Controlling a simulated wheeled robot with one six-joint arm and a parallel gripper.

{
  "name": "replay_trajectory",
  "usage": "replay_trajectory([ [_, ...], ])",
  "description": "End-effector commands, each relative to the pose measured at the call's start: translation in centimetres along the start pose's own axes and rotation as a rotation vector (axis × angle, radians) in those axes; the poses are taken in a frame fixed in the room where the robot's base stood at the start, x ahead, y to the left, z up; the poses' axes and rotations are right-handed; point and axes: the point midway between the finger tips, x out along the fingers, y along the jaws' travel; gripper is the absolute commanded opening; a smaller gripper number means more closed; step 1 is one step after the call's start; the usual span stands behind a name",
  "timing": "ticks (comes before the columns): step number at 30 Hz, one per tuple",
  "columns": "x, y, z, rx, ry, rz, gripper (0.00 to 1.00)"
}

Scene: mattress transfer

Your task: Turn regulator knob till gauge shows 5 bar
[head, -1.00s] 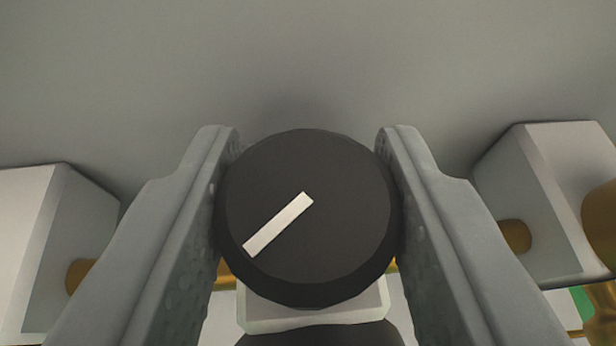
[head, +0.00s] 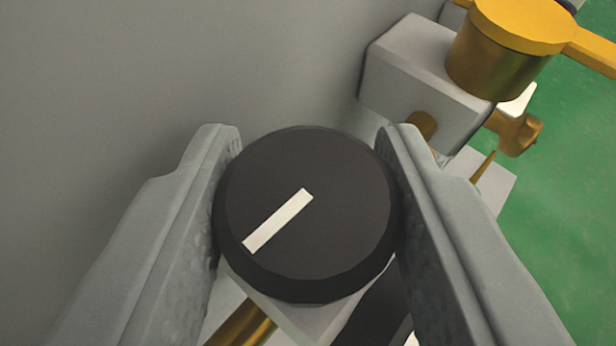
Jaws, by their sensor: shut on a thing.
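The regulator knob (head: 335,235) is a round black knob with a white bar mark, in the middle of the head view. The white bar runs from near the knob's centre to its lower left edge. My gripper (head: 308,190) is shut on the knob, with one grey finger against its left side and the other against its right. Part of a pale body (head: 285,305) shows below the knob; the rest is hidden by the knob and fingers. No gauge face can be read in this view.
A plain grey wall (head: 170,70) fills the upper left. At the upper right, a grey block (head: 405,80) carries a brass valve with a yellow handle (head: 525,25). Brass pipe (head: 242,325) shows at the lower left. Green floor (head: 570,190) lies to the right.

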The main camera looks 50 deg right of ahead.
Motion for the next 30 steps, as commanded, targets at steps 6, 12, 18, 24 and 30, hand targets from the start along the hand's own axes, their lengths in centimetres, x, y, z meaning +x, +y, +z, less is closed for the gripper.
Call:
replay_trajectory([
  [6,0.02,-0.05,0.00,0.037,0.001,0.088,0.15],
  [12,0.03,-0.05,-0.06,0.054,0.001,0.128,0.15],
  [18,0.03,-0.04,-0.09,0.059,0.002,0.138,0.15],
  [24,0.03,-0.04,-0.11,0.058,0.002,0.138,0.15],
  [30,0.03,-0.04,-0.10,0.058,0.002,0.137,0.59],
])
